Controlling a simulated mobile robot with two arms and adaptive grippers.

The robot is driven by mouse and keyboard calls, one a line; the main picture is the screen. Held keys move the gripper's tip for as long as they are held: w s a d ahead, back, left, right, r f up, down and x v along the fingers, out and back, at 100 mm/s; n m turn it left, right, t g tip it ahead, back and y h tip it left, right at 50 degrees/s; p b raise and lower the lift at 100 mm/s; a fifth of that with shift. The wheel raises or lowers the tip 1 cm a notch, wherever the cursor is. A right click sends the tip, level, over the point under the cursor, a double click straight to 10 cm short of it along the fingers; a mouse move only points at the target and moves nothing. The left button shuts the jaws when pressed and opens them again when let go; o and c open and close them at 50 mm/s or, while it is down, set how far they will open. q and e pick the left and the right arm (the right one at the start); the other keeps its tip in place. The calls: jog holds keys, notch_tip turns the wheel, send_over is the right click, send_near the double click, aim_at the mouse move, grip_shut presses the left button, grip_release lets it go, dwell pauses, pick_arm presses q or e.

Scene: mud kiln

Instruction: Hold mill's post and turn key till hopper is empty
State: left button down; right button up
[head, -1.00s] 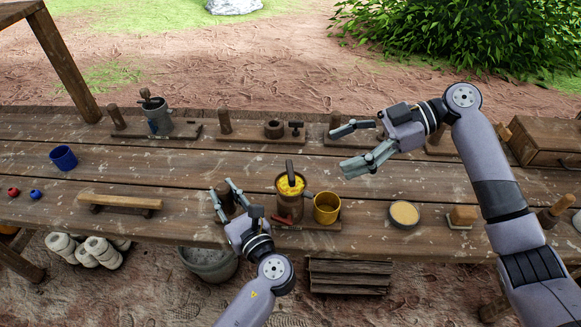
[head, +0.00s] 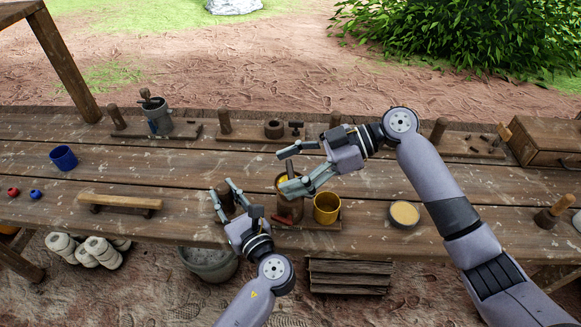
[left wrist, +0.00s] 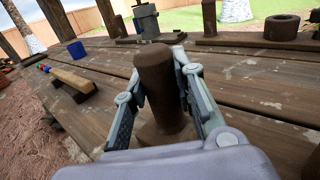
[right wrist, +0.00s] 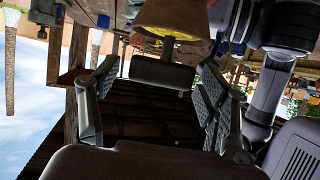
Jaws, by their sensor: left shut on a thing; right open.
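The brown mill (head: 291,211) stands near the front edge of the table. Its upright key (head: 290,167) rises from the hopper, where some yellow filling (head: 282,181) shows; my right fingers hide the rest. My left gripper (head: 221,187) is shut on the dark wooden post (left wrist: 158,95) left of the mill, with a finger on each side of it. My right gripper (head: 281,172) is open over the hopper, its fingertips on either side of the key in the head view. Contact cannot be told. A yellow cup (head: 327,208) stands right of the mill.
A round dish of pale yellow stuff (head: 404,214) lies to the right. A wooden bar on feet (head: 120,202) and a blue cup (head: 63,158) are left. A grey mill-like pot (head: 157,116) and more wooden posts line the back.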

jog(key=c, duration=1.2)
jog(key=shift+m+t, duration=0.4)
jog(key=shift+t, duration=0.1)
jog(key=m+t, duration=0.3)
jog(key=t, duration=0.1)
jog(key=shift+m, duration=0.3)
jog(key=m+t+h, duration=0.1)
jog(key=m+t, duration=0.1)
jog(key=m+t+h, duration=0.1)
jog(key=m+t, duration=0.1)
jog(key=shift+s+a+t, duration=0.1)
jog(key=shift+s+t, duration=0.05)
jog(key=shift+t, duration=0.25)
jog(key=m+t+h, duration=0.2)
jog(key=m+t, duration=0.1)
jog(key=shift+m, duration=0.3)
jog(key=shift+f+m+t+h, duration=0.1)
jog(key=shift+m+t+h, duration=0.6)
jog(key=shift+m+h, duration=0.5)
